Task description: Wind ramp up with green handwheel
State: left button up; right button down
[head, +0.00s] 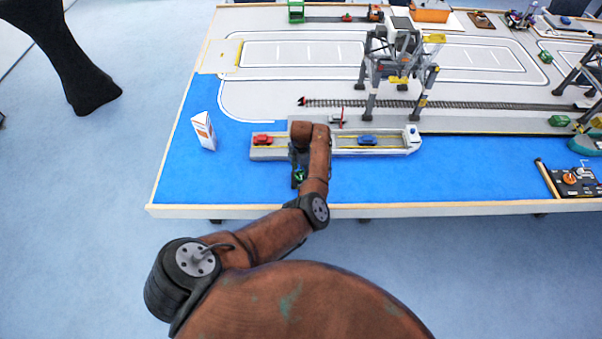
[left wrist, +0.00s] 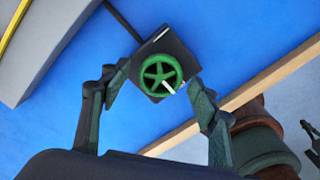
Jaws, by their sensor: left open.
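The green handwheel (left wrist: 161,73) has spokes and a small pale knob, and sits on a dark square block (left wrist: 174,46). In the head view the handwheel (head: 299,174) shows small at the near side of the ferry (head: 347,151). My left gripper (left wrist: 158,95) is open, with one finger to each side of the wheel in the left wrist view; I cannot tell whether either finger touches it. In the head view my left wrist covers part of the ferry and most of the gripper. I cannot make out the ramp clearly. My right gripper is not in view.
A red car (head: 262,140) and a blue car (head: 367,140) stand on the ferry deck. A white carton (head: 203,131) stands to its left. A gantry crane (head: 398,60) stands behind, over a rail track. The blue surface right of the wheel is clear up to a control panel (head: 574,179).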

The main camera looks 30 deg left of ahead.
pick_arm(q)
jog(key=shift+c, duration=0.2)
jog(key=c, duration=1.1)
